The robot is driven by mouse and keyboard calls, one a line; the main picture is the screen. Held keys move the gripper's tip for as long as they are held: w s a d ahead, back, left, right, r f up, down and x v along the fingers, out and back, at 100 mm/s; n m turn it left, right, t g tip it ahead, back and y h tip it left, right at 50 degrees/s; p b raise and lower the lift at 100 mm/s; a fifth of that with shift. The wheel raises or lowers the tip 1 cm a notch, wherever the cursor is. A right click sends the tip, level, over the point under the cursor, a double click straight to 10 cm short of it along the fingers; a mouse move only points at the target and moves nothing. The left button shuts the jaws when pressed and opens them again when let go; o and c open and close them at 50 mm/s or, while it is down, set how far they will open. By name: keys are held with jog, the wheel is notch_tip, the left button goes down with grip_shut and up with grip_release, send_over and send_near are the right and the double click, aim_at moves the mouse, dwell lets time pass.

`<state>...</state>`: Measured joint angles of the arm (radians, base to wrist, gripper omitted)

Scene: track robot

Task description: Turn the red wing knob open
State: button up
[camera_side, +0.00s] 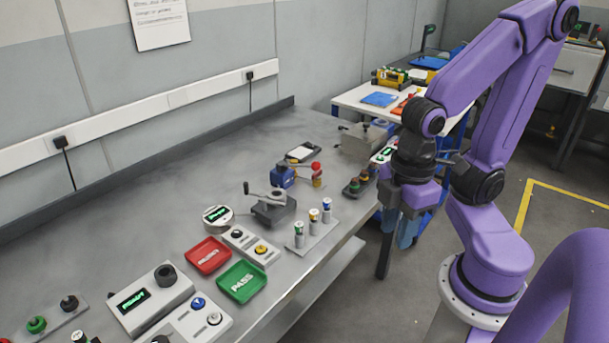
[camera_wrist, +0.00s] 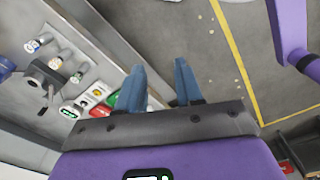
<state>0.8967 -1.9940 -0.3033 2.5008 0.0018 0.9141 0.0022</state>
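A small red-topped piece (camera_side: 316,167) with a yellow part below it stands beside a blue block (camera_side: 283,176) on the bench. It is too small for me to tell whether it is the red wing knob or how it is turned. I cannot make out a red wing knob in the wrist view. My gripper (camera_side: 402,232) hangs off the bench's front edge, to the right of that piece and apart from it.
The grey bench (camera_side: 130,225) holds a grey vise (camera_side: 272,210), batteries in a holder (camera_side: 313,218), a red tray (camera_side: 207,256), a green tray (camera_side: 242,281) and a display box (camera_side: 150,298). A white-topped cart (camera_side: 355,98) stands behind. Floor beside the bench is open.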

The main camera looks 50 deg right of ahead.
jog(key=w+a+r+m, duration=0.2)
jog(key=w+m, duration=0.6)
jog(key=w, duration=0.5)
jog(key=w+d+m, duration=0.3)
jog(key=w+m, duration=0.1)
jog(key=w, duration=0.3)
jog(key=w+d+m, duration=0.2)
jog(key=w+m, duration=0.3)
jog(key=w, duration=0.3)
jog(key=m, duration=1.4)
send_over(313, 175)
notch_tip(313, 175, down, 4)
notch_tip(313, 175, down, 17)
jog(key=shift+w+d+r, duration=0.1)
grip_shut()
